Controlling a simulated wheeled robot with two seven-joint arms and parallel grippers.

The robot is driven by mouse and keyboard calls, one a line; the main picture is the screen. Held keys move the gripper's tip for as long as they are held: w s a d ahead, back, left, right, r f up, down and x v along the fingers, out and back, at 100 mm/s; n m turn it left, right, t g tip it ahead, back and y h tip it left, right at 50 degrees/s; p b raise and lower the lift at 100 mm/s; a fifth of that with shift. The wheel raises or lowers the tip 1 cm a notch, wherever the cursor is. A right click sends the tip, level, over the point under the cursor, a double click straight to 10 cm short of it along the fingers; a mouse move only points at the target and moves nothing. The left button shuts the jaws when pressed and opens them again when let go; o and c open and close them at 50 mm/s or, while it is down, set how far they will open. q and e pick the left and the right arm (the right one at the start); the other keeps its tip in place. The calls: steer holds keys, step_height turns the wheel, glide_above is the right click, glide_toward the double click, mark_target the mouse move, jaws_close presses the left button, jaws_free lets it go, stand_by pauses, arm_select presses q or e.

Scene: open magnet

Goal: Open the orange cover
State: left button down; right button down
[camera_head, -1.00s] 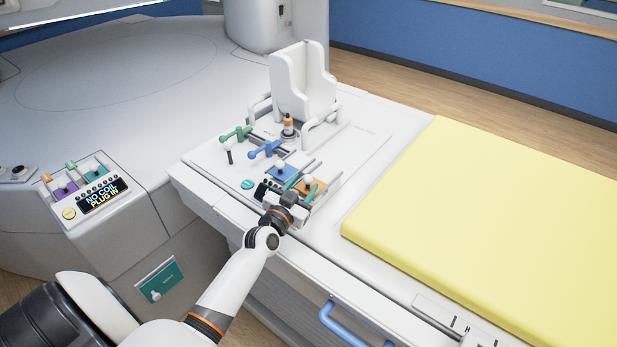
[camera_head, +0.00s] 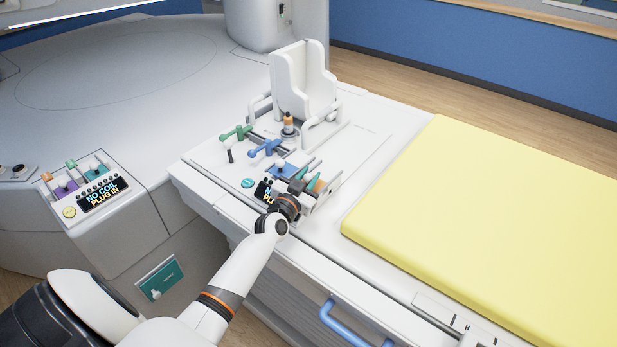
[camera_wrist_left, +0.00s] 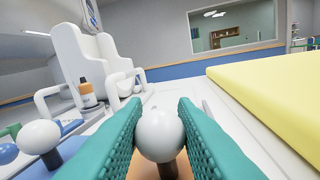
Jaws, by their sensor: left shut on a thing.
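The orange cover (camera_head: 319,186) is on the white panel at the table's end, partly hidden by my left gripper (camera_head: 311,180). In the left wrist view, a white ball knob (camera_wrist_left: 160,134) on a dark stem rises from an orange surface (camera_wrist_left: 146,168). The teal fingers of my left gripper (camera_wrist_left: 161,122) are closed on both sides of this knob. The blue cover (camera_head: 281,170) is just left of the gripper. My right gripper is in neither view.
A blue lever (camera_head: 266,149), a green lever (camera_head: 236,133) and an orange-topped bottle (camera_head: 288,122) stand behind. A white chair-shaped holder (camera_head: 302,85) is farther back. A yellow pad (camera_head: 490,230) lies to the right. A display box (camera_head: 101,197) is at left.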

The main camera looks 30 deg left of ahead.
arm_select(q)
steer(key=shift+w+d+b, duration=0.15)
steer(key=shift+w+b, duration=0.3)
steer(key=shift+w, duration=1.35)
steer(key=c, duration=1.2)
jaws_free()
steer(key=shift+s, duration=0.1)
steer(key=shift+s, duration=0.1)
steer(key=s, duration=0.4)
steer(key=s+d, duration=0.1)
steer(key=s, duration=0.6)
steer(key=shift+s+d, duration=0.2)
steer(key=shift+s, duration=0.2)
